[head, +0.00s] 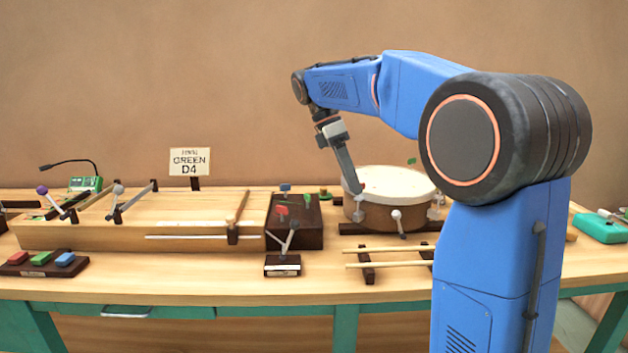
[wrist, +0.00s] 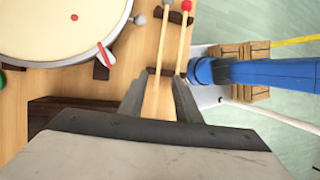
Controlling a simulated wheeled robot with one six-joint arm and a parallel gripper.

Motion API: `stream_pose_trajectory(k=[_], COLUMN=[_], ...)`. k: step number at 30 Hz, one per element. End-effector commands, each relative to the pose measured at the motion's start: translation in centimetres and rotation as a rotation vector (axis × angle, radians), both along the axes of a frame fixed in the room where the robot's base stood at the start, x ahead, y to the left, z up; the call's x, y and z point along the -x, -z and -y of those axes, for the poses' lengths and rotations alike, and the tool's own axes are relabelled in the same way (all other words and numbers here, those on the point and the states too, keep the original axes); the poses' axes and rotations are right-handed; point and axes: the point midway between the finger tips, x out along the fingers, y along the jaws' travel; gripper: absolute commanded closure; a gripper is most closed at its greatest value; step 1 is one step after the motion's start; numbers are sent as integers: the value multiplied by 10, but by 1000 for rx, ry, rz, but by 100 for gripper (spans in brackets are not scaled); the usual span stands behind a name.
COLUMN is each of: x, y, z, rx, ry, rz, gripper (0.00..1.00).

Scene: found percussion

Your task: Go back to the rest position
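My gripper (head: 355,189) hangs from my raised blue arm, pointing down in front of the left rim of the drum (head: 395,183) in the head view. In the wrist view my gripper (wrist: 158,82) shows two grey fingers spread apart, with nothing held between them. The drum (wrist: 60,25) lies at the upper left there, apart from the fingers in that picture. Whether the fingertips touch anything in the head view cannot be told.
Pale sticks (head: 385,264) lie on dark rests in front of the drum. A long wooden box (head: 140,232) with mallets stands left, beside a dark block (head: 308,238). A small stand (head: 283,266) holds short mallets. A sign reading GREEN D4 (head: 190,161) stands behind. Air above the table's left is clear.

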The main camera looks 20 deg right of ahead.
Motion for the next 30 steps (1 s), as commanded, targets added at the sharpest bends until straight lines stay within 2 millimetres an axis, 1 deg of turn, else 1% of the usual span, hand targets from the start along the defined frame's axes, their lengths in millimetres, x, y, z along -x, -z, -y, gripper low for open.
stream_pose_trajectory(k=[5, 8, 13, 19, 26, 30], x=[5, 18, 55, 100, 150, 179], y=[1, 4, 16, 38, 71, 94], z=[0, 1, 0, -4, -10, -14], rx=[1, 3, 4, -13, -51, -86], ry=[13, 51, 173, 344, 559, 699], rz=[15, 56, 181, 330, 489, 578], gripper=[70, 70, 70, 70, 70, 70])
